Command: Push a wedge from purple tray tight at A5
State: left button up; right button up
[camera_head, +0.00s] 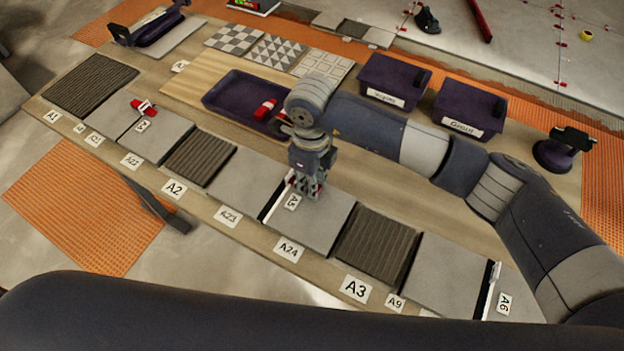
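The purple tray (222,92) lies on the wooden board behind the tile row, with a red wedge (265,109) in it. Another red wedge is partly hidden behind my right wrist. My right gripper (306,190) points down at the joint by the A5 label (292,201). Its fingers look shut on a red wedge (319,186), of which only bits show; how far it sits in the clip is hidden. A white clip at A5 (290,178) shows just left of the fingers. My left gripper is not in view.
A red wedge (143,107) sits in a clip at the left joint. A white clip (494,272) stands empty by the A6 label (504,303). Two purple bins (393,80) and a suction handle (563,150) are behind. A dark tool (160,208) lies in front.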

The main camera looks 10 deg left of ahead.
jog(key=shift+w+a+b, duration=0.3)
jog(key=shift+a+b, duration=0.35)
jog(key=shift+a, duration=0.15)
dwell(0.5)
jog(key=shift+w+a, duration=0.15)
jog(key=shift+a, duration=0.1)
dwell(0.5)
jog(key=o, duration=0.8)
jog(key=shift+d, duration=0.15)
